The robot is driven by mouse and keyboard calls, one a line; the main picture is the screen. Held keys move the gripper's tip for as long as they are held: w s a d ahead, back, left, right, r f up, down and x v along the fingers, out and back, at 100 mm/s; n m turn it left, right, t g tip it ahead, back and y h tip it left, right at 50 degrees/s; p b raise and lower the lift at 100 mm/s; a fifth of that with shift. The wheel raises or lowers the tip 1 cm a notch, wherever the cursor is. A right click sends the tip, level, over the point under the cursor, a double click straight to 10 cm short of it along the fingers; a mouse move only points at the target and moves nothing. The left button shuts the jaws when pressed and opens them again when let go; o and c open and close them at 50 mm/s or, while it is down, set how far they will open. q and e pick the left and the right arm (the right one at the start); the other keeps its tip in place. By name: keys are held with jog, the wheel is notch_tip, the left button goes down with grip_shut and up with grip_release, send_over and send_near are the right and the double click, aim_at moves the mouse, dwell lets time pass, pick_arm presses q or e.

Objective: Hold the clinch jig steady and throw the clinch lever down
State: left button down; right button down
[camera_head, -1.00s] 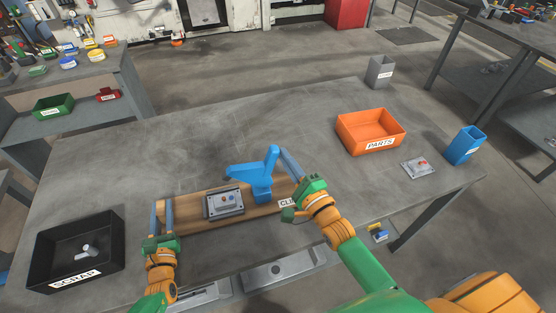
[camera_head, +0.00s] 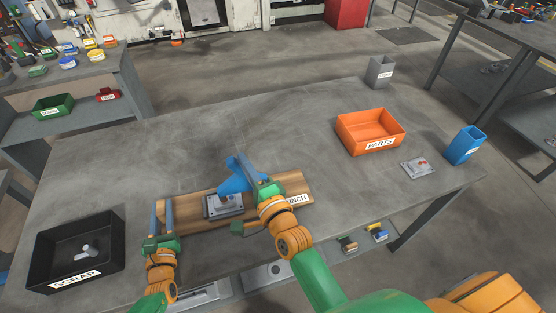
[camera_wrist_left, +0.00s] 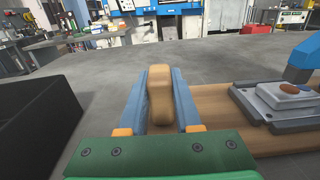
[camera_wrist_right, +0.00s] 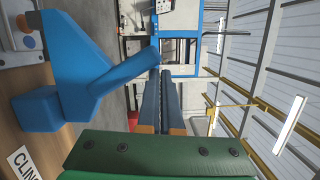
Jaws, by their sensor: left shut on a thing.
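The clinch jig is a wooden board (camera_head: 293,184) lying on the table, with a grey fixture (camera_head: 212,208) and a blue clinch lever (camera_head: 232,181) on it. My left gripper (camera_head: 162,205) is shut on the wooden grip (camera_wrist_left: 159,90) at the board's left end, with a finger on each side. My right gripper (camera_head: 245,160) is over the jig at the lever, partly hiding it. In the right wrist view its fingers (camera_wrist_right: 160,75) are together with nothing between them. The blue lever (camera_wrist_right: 95,75) is right beside the fingertips; contact is unclear.
A black scrap bin (camera_head: 40,245) stands left of the jig. An orange parts bin (camera_head: 345,132), a plate part (camera_head: 412,170), a blue bin (camera_head: 465,147) and a grey bin (camera_head: 380,73) are to the right. The table behind the jig is clear.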

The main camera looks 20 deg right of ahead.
pick_arm(q)
jog(key=shift+d, duration=0.25)
pick_arm(e)
jog(key=shift+a+f, duration=0.1)
jog(key=shift+a, duration=0.3)
pick_arm(q)
jog(key=shift+d, duration=0.15)
pick_arm(e)
jog(key=shift+a+f, duration=0.1)
pick_arm(q)
jog(key=shift+a, duration=0.3)
pick_arm(e)
jog(key=s+d+r, duration=0.3)
jog(key=s+d, duration=0.2)
jog(key=s, duration=0.5)
jog(key=shift+d+r, duration=0.25)
jog(key=shift+d, duration=0.05)
pick_arm(q)
jog(key=shift+a, duration=0.1)
